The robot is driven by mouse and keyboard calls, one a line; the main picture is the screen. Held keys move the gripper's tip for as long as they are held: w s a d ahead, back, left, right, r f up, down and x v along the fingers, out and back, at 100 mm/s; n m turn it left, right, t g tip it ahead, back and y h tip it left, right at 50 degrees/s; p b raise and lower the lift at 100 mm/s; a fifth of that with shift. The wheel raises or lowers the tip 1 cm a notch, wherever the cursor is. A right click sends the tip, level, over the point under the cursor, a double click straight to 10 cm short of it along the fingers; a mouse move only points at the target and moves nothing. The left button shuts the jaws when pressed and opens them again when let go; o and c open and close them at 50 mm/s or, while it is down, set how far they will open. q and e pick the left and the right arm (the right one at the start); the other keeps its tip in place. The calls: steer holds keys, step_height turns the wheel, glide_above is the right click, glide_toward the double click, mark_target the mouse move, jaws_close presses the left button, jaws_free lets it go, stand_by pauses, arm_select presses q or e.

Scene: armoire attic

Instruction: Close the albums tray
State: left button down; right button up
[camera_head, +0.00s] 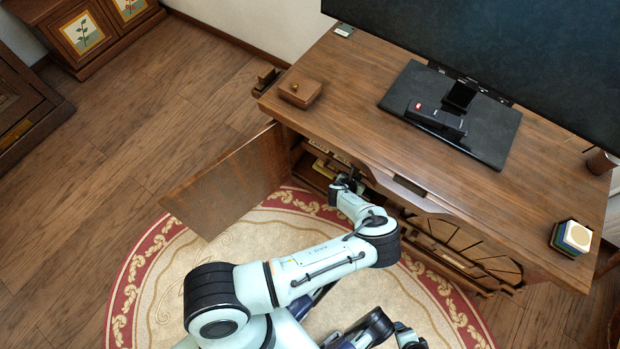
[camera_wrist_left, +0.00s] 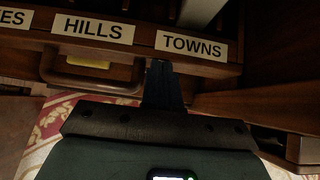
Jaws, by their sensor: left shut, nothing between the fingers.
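In the left wrist view, a wooden tray front (camera_wrist_left: 145,50) carries white labels reading HILLS and TOWNS, with a third label cut off at the left. A handle (camera_wrist_left: 95,78) sits below the HILLS label. It appears to be the albums tray, low in the open cabinet. My left gripper (camera_head: 350,182) reaches into the cabinet's left opening in the head view. Its shut, empty fingers also show in the left wrist view (camera_wrist_left: 163,85), close to the front below TOWNS; I cannot tell whether they touch. In the head view the arm partly hides the tray.
A cabinet door (camera_head: 228,182) stands open left of the opening, close to my left arm. The cabinet top (camera_head: 335,75) holds a monitor (camera_head: 500,50), a small wooden box (camera_head: 300,92) and a cube (camera_head: 572,238). A round rug (camera_head: 180,250) lies in front.

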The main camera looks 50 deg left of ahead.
arm_select(q)
steer(key=shift+w+a+r, duration=0.1)
steer(key=shift+w, duration=0.5)
arm_select(e)
steer(key=shift+w+a, duration=0.1)
steer(key=shift+w, duration=0.35)
